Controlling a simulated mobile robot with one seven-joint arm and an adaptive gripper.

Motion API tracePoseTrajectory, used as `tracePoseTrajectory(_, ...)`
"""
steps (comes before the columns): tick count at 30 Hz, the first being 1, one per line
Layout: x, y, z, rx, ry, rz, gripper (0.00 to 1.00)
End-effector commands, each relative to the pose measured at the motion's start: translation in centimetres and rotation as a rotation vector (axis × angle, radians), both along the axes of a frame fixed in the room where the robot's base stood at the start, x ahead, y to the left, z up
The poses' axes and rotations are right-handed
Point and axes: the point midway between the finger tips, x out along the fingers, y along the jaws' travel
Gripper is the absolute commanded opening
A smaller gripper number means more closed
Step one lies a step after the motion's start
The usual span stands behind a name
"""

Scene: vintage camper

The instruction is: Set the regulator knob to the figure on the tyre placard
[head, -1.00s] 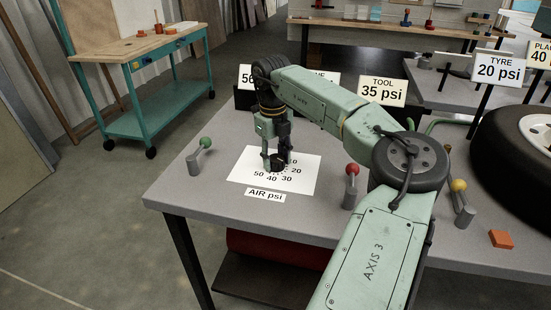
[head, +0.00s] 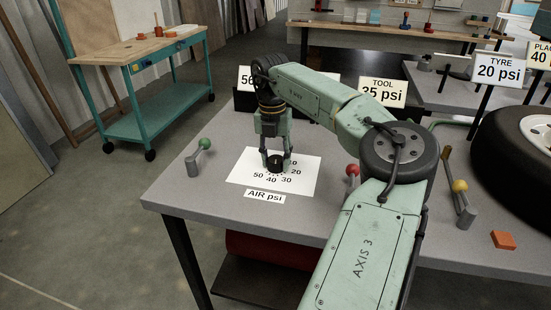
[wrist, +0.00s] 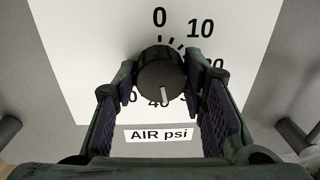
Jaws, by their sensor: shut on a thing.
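The black regulator knob (wrist: 158,68) stands on a white dial sheet (wrist: 85,60) marked with figures and labelled AIR psi. My gripper (wrist: 163,82) is shut on it, one finger on each side. The knob's pale pointer line faces down and slightly right in the wrist view, close to the partly hidden 40, on its 30 side. In the head view, my gripper (head: 276,158) points down over the dial sheet (head: 300,162). The TYRE placard (head: 498,69) reads 20 psi. Another placard (head: 542,53), cut off at the right edge, reads "PLA" and 40.
A TOOL 35 psi sign (head: 383,91) stands behind my arm. Levers with green (head: 204,144), red (head: 352,170) and yellow (head: 460,186) balls rise from the grey bench (head: 190,205). An orange block (head: 503,240) and a tyre (head: 500,135) are at right.

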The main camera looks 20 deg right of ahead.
Motion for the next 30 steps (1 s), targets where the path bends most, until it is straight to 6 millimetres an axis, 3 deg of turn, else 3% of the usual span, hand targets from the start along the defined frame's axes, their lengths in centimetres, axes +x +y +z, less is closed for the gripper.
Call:
tracePoseTrajectory(12,-0.06,-0.01,-0.04,0.001,0.003,-0.179,0.10)
tracePoseTrajectory(28,-0.08,0.01,-0.06,0.001,0.004,-0.201,0.10)
tracePoseTrajectory(29,-0.08,0.01,-0.05,0.001,0.004,-0.200,0.40)
tracePoseTrajectory(30,-0.08,0.01,-0.06,0.001,0.004,-0.200,0.42)
